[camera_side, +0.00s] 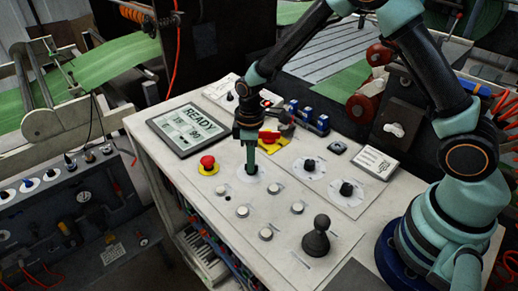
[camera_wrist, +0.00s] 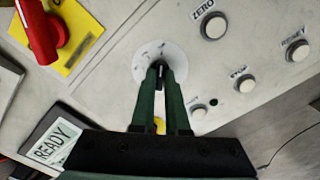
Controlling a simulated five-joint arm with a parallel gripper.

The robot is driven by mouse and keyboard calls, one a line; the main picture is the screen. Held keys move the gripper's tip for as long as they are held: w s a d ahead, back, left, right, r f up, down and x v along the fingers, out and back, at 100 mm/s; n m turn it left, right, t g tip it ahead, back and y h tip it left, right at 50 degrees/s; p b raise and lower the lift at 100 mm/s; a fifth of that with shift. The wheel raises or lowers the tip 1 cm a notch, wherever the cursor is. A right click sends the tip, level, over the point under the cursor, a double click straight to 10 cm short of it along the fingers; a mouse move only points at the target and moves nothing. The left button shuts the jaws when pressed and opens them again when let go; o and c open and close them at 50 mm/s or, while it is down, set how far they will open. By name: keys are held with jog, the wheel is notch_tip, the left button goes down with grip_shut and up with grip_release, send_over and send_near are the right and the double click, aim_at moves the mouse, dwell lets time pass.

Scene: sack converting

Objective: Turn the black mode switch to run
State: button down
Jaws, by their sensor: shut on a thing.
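A black switch knob (camera_wrist: 161,72) stands on a round white dial (camera_wrist: 147,52) on the pale panel. The dial's marks are too small to read. My gripper (camera_wrist: 161,70) is shut on this knob, with one green finger on each side of it. In the side view my gripper (camera_side: 250,168) points straight down at the white dial (camera_side: 259,178), and its fingers hide the knob. I cannot tell which mark the knob points at.
A red emergency button (camera_side: 207,162) sits left of my gripper. A red and yellow rotary switch (camera_side: 270,138) is close behind. Two black knobs (camera_side: 309,165) (camera_side: 346,188) and a black joystick (camera_side: 316,238) are to the right. Several white buttons surround the front; the display (camera_side: 188,128) reads READY.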

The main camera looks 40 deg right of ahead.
jog(key=c, duration=0.9)
grip_release()
jog(key=shift+r, duration=0.15)
notch_tip(320, 180, up, 12)
jog(key=shift+f, duration=0.1)
jog(key=s+d+r+m+t, duration=0.2)
jog(key=s+r+m, duration=0.1)
jog(key=s, duration=0.1)
jog(key=s+d+r+m+t, duration=0.1)
jog(key=s+d+r+m, duration=0.2)
jog(key=s+r, duration=0.1)
jog(key=s+d+r+m+t, duration=0.2)
jog(key=s+r, duration=0.2)
jog(key=s, duration=0.2)
jog(key=shift+s+d+r+m+t, duration=0.2)
jog(key=shift+s+d+m+t, duration=0.1)
jog(key=shift+d+m, duration=0.1)
